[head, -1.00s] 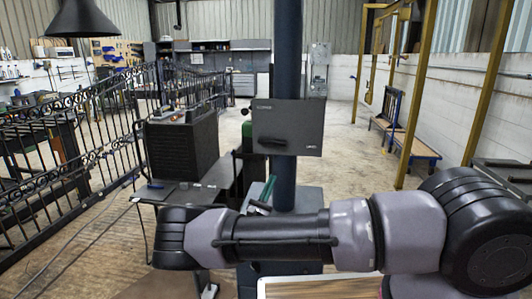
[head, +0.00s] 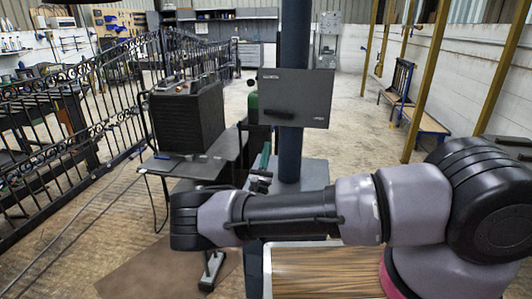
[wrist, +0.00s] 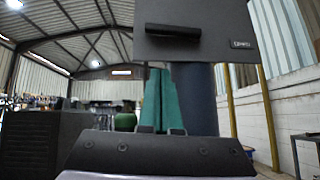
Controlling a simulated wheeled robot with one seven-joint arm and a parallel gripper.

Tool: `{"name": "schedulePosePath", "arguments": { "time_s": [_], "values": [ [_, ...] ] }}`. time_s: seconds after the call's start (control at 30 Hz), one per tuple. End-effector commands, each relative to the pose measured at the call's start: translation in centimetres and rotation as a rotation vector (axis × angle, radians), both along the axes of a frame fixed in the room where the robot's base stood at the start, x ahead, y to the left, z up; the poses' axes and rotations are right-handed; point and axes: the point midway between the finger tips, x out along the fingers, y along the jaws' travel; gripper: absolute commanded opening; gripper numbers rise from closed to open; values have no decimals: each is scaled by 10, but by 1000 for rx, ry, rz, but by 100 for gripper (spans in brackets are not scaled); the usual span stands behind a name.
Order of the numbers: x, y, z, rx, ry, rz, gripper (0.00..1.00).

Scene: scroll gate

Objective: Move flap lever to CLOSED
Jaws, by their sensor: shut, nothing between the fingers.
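A grey box panel (head: 311,92) is mounted on a dark column. The flap lever is a black bar (head: 279,114), lying about level on the panel's lower left part. Small labels are at the panel's upper left and lower right; the lower right one seems to read OPEN. In the wrist view the lever (wrist: 172,31) and panel (wrist: 222,17) are at the top, with that label right of the lever. My gripper (head: 266,149) points up, below and left of the lever and apart from it in the picture. Its green fingers (wrist: 161,75) are together and empty.
A dark ribbed box (head: 186,116) stands on a metal table (head: 180,168) left of the column (head: 292,155). An iron railing (head: 80,120) runs along the left. Yellow posts (head: 427,80) and a bench are on the right. Open floor lies between.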

Motion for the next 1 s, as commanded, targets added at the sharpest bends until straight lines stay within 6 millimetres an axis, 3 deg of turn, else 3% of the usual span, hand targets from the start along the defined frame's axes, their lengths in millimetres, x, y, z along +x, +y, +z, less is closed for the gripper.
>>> {"name": "schedulePosePath", "arguments": {
  "time_s": [0.27, 0.5, 1.0],
  "values": [
    [41, -13, 44, 2, -1, -4, 0],
    [41, -15, 75, 1, -1, -1, 0],
    [40, -15, 83, 1, 0, 0, 0]
  ]
}}
